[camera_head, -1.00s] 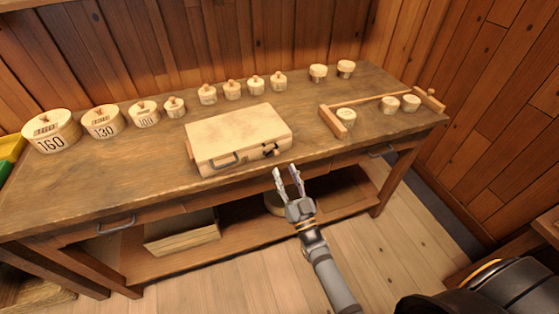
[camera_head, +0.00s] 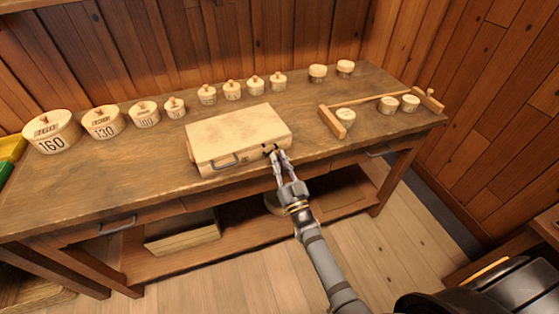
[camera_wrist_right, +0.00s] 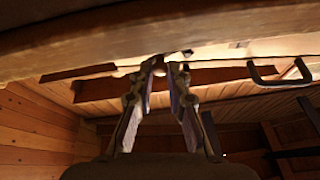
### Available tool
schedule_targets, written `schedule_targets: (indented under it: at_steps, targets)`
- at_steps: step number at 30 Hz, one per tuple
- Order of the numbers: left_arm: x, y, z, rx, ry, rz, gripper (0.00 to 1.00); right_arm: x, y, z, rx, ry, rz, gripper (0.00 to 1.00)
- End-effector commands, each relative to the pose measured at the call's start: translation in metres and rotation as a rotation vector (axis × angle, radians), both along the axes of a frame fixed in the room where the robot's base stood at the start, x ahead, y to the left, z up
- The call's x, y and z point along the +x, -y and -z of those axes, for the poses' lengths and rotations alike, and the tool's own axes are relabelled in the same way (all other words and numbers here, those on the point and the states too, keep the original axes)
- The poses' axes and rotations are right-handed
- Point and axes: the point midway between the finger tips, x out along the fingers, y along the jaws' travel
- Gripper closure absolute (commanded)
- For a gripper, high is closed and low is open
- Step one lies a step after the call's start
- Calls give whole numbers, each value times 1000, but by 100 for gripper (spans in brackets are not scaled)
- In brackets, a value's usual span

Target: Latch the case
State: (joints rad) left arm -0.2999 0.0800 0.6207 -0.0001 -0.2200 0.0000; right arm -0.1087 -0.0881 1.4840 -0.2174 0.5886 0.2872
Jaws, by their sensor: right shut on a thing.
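The pale wooden case (camera_head: 238,130) lies on the workbench with its lid down. A dark handle (camera_head: 226,161) is on its front face; it also shows in the right wrist view (camera_wrist_right: 282,74). The small dark latch (camera_head: 268,148) sits at the right of the front face, mostly hidden by my fingers. My right gripper (camera_head: 276,153) is at the latch, its fingertips close together and shut on it. In the right wrist view the fingertips (camera_wrist_right: 166,68) meet near the case's edge. My left gripper is not in view.
Numbered round boxes (camera_head: 103,122) and smaller lidded ones (camera_head: 232,91) line the back of the workbench (camera_head: 130,170). The bench top left of the case is clear.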

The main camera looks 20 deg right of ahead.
Motion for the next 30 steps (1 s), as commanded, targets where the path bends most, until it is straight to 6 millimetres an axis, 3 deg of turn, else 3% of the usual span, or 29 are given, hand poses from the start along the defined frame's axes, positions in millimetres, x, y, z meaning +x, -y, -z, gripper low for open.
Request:
schedule_targets:
  at_steps: [14,30]
  targets:
    - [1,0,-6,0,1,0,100,0,1,-5,-110,16,-1,100]
    - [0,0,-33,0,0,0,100,0,-3,-22,-590,85,-1,100]
